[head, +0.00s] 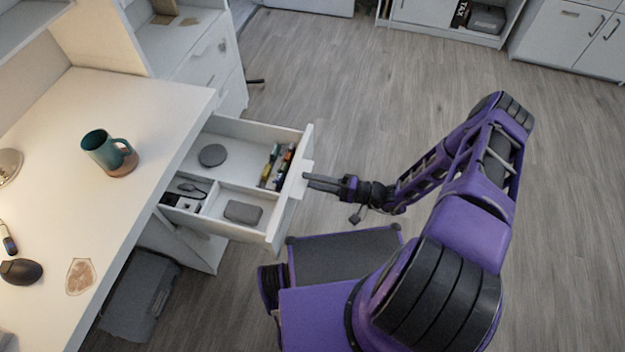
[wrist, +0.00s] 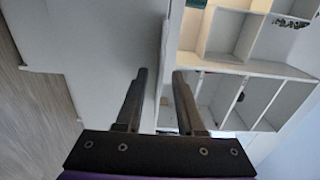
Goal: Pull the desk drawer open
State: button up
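The desk drawer (head: 228,229) is pulled well out from under the white desk top, and its inside is in plain view. A pale handle (head: 308,166) sticks out from its front. My gripper (head: 306,180) is at the drawer front, with its fingertips at the handle. In the wrist view the two fingers of my gripper (wrist: 160,72) are apart, with pale surfaces showing between them. I cannot tell whether the fingers press on the handle.
The drawer holds a grey disc (head: 212,155), a grey block (head: 243,212) and several pens (head: 277,165). A teal mug (head: 106,150) and a dark mouse (head: 21,271) are on the desk top (head: 150,130). A grey bin (head: 140,292) stands below. The floor behind my arm is clear.

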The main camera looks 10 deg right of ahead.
jog(key=shift+d, duration=0.1)
jog(key=b+v, duration=0.1)
jog(key=v, duration=1.6)
jog(key=shift+s+d, duration=0.1)
jog(key=shift+s, duration=0.05)
